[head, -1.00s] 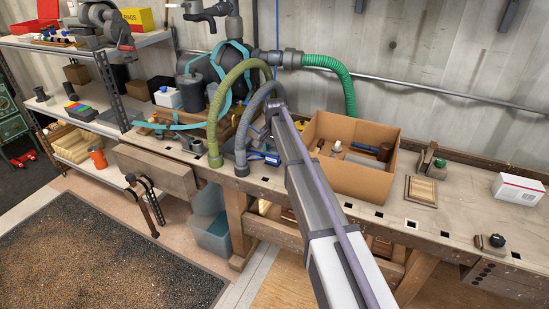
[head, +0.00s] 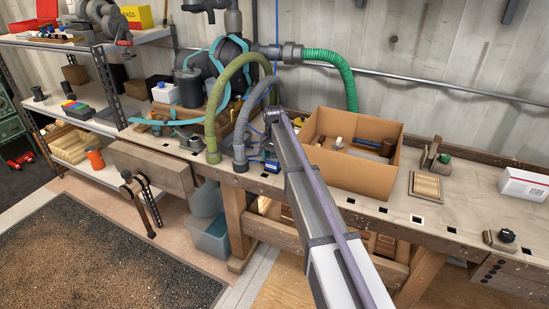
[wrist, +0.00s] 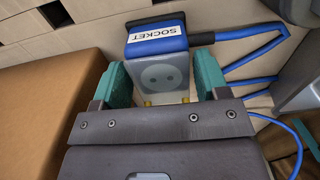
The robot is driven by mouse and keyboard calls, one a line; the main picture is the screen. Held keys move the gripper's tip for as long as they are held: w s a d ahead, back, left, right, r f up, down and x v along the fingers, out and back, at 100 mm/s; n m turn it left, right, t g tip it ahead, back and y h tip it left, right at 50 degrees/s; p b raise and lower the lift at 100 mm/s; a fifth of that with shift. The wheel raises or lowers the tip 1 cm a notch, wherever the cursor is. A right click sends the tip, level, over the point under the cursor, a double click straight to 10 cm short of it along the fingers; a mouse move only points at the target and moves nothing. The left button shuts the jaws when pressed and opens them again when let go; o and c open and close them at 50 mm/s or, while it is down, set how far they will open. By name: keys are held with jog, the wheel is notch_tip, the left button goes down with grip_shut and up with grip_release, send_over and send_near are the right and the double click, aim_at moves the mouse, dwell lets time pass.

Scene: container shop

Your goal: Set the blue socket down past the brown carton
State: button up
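The blue socket (wrist: 157,42), a block with a blue top labelled SOCKET and a pale outlet face, sits between the teal fingers of my gripper (wrist: 161,82) in the wrist view. The fingers lie along both its sides and appear closed on it. A blue cable (wrist: 245,55) runs from it to the right. In the head view, a little blue of the socket (head: 271,165) shows at the end of my arm, just left of the open brown carton (head: 350,175). My gripper is mostly hidden there by the arm. The carton (wrist: 45,115) fills the left of the wrist view.
The carton holds several tools. Green and grey hoses (head: 212,130) arch close to my arm on the left.

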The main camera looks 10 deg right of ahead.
aim_at(275, 157)
jog(key=shift+o, duration=1.2)
jog(key=shift+r, duration=0.1)
notch_tip(275, 157, up, 12)
jog(key=p, duration=1.3)
jog(key=s+n, duration=0.7)
jog(key=s, duration=3.2)
jog(key=shift+b, duration=0.35)
